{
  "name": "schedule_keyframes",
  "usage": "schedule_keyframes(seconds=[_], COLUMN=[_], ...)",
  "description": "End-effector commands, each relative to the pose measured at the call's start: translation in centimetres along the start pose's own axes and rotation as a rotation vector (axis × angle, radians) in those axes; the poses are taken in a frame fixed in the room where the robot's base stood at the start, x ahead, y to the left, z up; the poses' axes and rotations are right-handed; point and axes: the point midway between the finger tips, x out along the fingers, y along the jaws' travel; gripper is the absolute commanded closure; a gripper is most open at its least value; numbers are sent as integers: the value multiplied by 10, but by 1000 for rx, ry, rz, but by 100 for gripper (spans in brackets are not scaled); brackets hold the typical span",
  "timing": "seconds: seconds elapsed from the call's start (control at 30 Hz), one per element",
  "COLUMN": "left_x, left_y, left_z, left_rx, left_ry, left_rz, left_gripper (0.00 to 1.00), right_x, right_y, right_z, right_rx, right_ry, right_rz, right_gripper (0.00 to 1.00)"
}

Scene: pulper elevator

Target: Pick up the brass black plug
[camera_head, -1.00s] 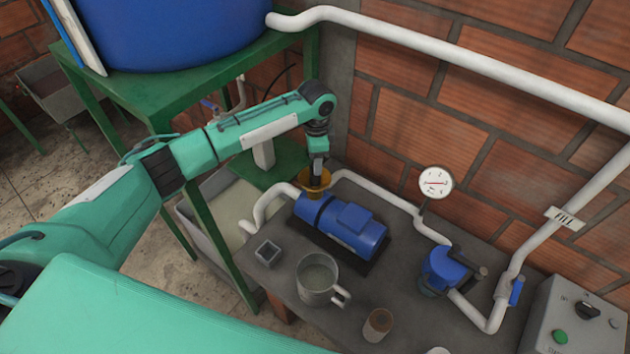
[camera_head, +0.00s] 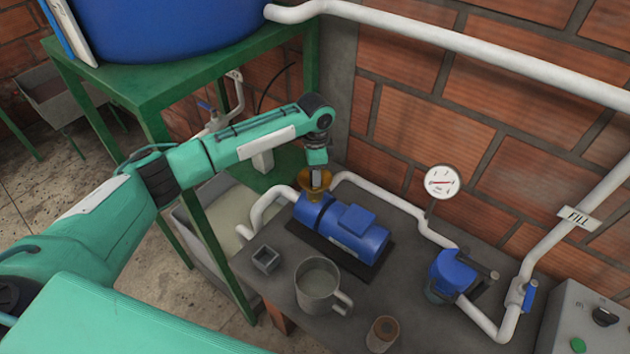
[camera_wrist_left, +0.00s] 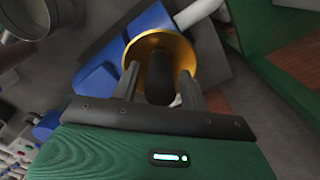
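The plug cannot be made out in the head view. My right gripper is out of view.
A metal mug (camera_head: 318,284), a small square box (camera_head: 265,259) and a brown cup (camera_head: 382,334) stand on the grey bench in front of the pump. White pipes, a pressure gauge (camera_head: 442,182) and a green stand (camera_head: 205,225) surround the area. A brick wall is behind.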

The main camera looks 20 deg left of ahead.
Motion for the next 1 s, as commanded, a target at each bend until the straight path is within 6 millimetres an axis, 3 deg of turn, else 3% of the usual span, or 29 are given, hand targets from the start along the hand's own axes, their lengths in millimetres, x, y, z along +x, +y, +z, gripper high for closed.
schedule_keyframes(seconds=[0.03, 0.2, 0.63, 1.0], left_x=[0, 0, -7, -44], left_y=[0, 0, 0, -2], left_z=[0, 0, 0, 0], left_rx=[0, 0, -1, -5], left_ry=[0, 0, 0, 0], left_rz=[0, 0, 0, 1], left_gripper=[66, 97, 97, 97], right_x=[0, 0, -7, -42], right_y=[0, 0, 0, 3], right_z=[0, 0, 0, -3], right_rx=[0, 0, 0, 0], right_ry=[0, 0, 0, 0], right_rz=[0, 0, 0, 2], right_gripper=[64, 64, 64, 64])
